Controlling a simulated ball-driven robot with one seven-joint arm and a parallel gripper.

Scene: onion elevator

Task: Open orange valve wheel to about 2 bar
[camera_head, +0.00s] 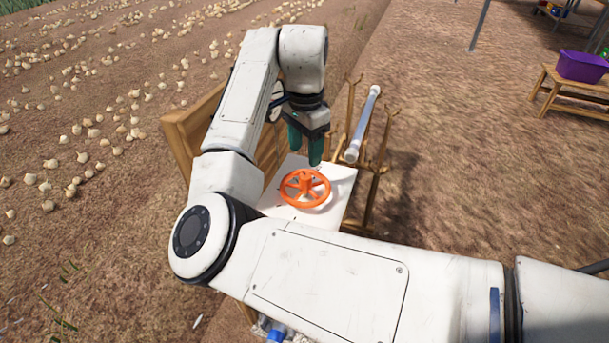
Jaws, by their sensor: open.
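The orange valve wheel (304,190) lies roughly flat over a white panel (341,187) in the middle of the view. It is a round spoked wheel with a raised hub. My gripper (304,163) hangs just above and behind the wheel, with its green fingers pointing down. It is open and empty, and its fingertips look apart from the wheel. A round white gauge (277,101) shows partly behind my arm, and its reading cannot be seen.
A wooden board (183,150) stands left of the panel, partly behind my arm. A wooden rack holds a pale tube (363,124) to the right. A purple tub (582,67) sits on a wooden bench (570,95) at the far right. Onions lie on soil at the left.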

